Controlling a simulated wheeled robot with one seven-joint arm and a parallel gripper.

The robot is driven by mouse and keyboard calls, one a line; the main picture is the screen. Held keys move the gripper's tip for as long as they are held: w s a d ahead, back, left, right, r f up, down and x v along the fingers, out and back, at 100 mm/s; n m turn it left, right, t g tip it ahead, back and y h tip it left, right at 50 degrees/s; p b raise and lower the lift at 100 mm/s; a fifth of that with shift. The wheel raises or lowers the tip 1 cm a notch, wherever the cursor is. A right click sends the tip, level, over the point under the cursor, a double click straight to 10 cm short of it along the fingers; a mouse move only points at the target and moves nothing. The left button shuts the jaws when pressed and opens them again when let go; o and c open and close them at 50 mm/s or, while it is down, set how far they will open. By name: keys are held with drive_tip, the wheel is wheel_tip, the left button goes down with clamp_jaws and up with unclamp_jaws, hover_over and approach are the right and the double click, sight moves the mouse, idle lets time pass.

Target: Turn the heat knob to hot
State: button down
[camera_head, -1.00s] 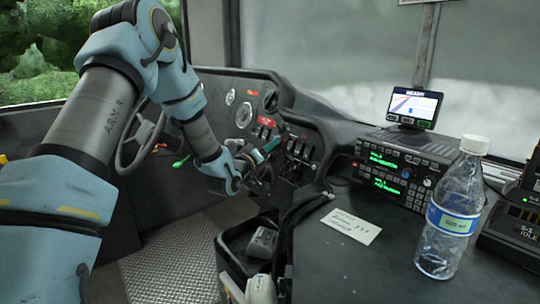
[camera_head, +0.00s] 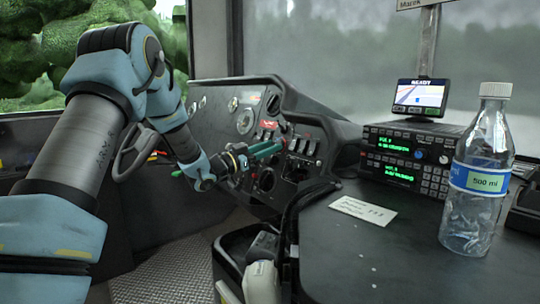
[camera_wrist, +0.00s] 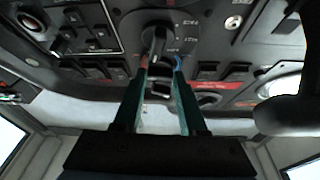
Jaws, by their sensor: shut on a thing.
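The black heat knob (camera_wrist: 158,42) sits on a round dial with white marks in the wrist view. A reddish patch shows low on its left and a blue one low on its right. Its grip bar stands nearly upright in that picture, leaning slightly right. My gripper (camera_wrist: 161,66) has its green fingers on either side of the bar's lower part, shut on it. In the head view my gripper (camera_head: 279,146) reaches the dashboard (camera_head: 215,115); the knob cannot be made out there.
Rocker switches (camera_wrist: 87,70) flank the dial. A radio unit (camera_head: 405,155), a small screen (camera_head: 420,97), a paper note (camera_head: 363,209) and a water bottle (camera_head: 475,190) stand or lie on the right-hand console.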

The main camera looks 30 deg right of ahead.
drive_tip(key=shift+f+m+g, duration=0.1)
drive_tip(key=shift+m+g, duration=0.4)
drive_tip(key=shift+m, duration=0.4)
drive_tip(key=shift+m+g+b, duration=0.3)
drive_tip(key=shift+m+b, duration=0.05)
drive_tip(key=shift+m, duration=0.05)
drive_tip(key=shift+c, duration=2.3)
unclamp_jaws()
drive_tip(key=shift+w, duration=0.1)
drive_tip(key=a+f, duration=0.2)
drive_tip(key=a, duration=0.8)
drive_tip(key=shift+s+a+p, duration=0.25)
drive_tip(key=shift+a+p, duration=0.05)
